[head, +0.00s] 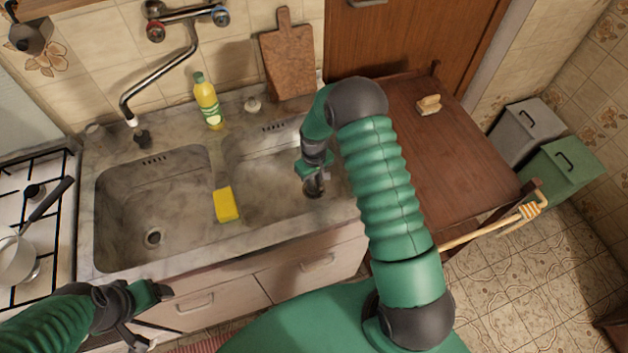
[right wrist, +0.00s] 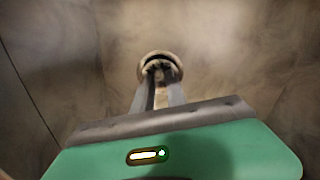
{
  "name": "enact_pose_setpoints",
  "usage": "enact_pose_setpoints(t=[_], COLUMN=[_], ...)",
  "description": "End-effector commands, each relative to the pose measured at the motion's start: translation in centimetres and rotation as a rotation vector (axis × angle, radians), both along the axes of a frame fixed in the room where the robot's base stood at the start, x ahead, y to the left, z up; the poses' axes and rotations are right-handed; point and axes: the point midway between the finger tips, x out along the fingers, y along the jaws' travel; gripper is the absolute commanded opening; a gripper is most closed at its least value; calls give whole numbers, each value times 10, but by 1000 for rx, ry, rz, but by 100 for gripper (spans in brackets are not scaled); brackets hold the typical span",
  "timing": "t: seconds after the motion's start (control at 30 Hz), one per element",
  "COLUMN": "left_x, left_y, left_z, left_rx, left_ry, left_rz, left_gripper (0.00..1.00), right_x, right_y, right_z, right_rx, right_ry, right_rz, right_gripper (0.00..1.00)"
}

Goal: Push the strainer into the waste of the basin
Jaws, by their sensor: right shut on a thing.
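My right gripper (head: 314,186) reaches down into the right basin (head: 258,172), low over its floor. In the right wrist view its two fingers (right wrist: 160,84) are shut on the small strainer (right wrist: 160,69). The round metal rim of the waste (right wrist: 146,60) shows around and behind the strainer. The strainer is at the waste opening, but I cannot tell how deep it sits. In the head view my gripper mostly hides both. My left gripper (head: 156,318) is open and empty, in front of the cabinet at the lower left.
The left basin (head: 125,190) is empty, with its own drain (head: 153,237). A yellow sponge (head: 226,204) lies on the divider. A bottle (head: 207,102), a faucet (head: 160,75) and a cutting board (head: 288,60) stand behind. A stove (head: 40,170) is left, a wooden surface (head: 450,150) right.

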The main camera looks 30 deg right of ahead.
Motion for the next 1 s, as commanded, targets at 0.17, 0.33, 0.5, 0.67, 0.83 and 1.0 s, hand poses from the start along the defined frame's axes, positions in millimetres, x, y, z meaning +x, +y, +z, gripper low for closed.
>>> enact_pose_setpoints(t=[0.17, 0.33, 0.5, 0.67, 0.83, 1.0], left_x=[0, 0, 0, 0, 0, 0], left_y=[0, 0, 0, 0, 0, 0], left_z=[-4, -7, -8, -8, -8, -7], left_rx=[0, 0, 0, 0, 0, 0], left_ry=[0, 0, 0, 0, 0, 0], left_rz=[0, 0, 0, 0, 0, 0], left_gripper=[75, 75, 75, 75, 75, 75], right_x=[0, 0, 0, 0, 0, 0], right_y=[0, 0, 0, 0, 0, 0], right_z=[-5, -10, -12, -12, -12, -8], right_rx=[0, 0, 0, 0, 0, 0], right_ry=[0, 0, 0, 0, 0, -1], right_rz=[0, 0, 0, 0, 0, 0], right_gripper=[0, 0, 22, 42, 42, 42])
